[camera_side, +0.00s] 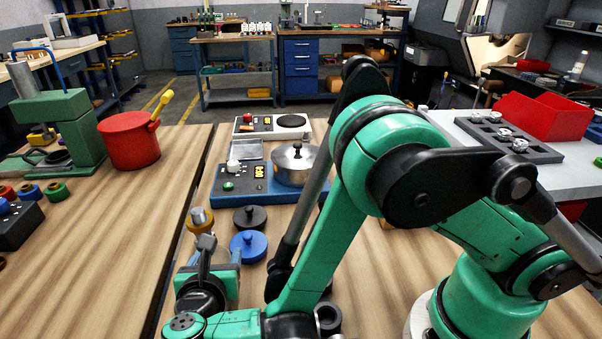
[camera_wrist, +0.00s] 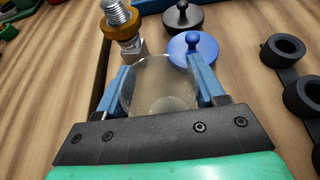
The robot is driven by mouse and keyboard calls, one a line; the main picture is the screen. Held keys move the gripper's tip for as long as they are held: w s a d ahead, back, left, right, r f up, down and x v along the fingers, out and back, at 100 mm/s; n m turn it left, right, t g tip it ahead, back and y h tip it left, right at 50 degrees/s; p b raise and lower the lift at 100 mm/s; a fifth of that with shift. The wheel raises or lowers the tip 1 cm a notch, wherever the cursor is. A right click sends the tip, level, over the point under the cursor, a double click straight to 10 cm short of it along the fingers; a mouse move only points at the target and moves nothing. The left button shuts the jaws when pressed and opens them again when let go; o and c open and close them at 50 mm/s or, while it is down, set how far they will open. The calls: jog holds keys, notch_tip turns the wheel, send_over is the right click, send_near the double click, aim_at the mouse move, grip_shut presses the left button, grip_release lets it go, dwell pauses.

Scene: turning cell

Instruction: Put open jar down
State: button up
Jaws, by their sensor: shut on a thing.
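A clear, open glass jar (camera_wrist: 158,92) stands between the blue fingers of my gripper (camera_wrist: 164,78) in the wrist view. The fingers press on its left and right sides. Its base and how far it is above the wooden table cannot be made out. In the side view my gripper (camera_side: 212,252) is low at the front, left of my arm, just in front of a blue lid (camera_side: 248,245). I cannot make out the jar there. The blue lid with a round knob also shows just beyond the jar in the wrist view (camera_wrist: 193,50).
A brass-ringed threaded part (camera_wrist: 121,22) stands close beyond the left finger. A black knobbed lid (camera_wrist: 183,16) lies behind the blue one. Black rings (camera_wrist: 283,50) lie at the right. Behind are a blue unit with a steel pot (camera_side: 294,165) and a red pot (camera_side: 129,142).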

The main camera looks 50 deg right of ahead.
jog(key=shift+f, duration=0.55)
jog(key=shift+f, duration=0.15)
jog(key=o, duration=1.2)
jog(key=shift+o, duration=0.2)
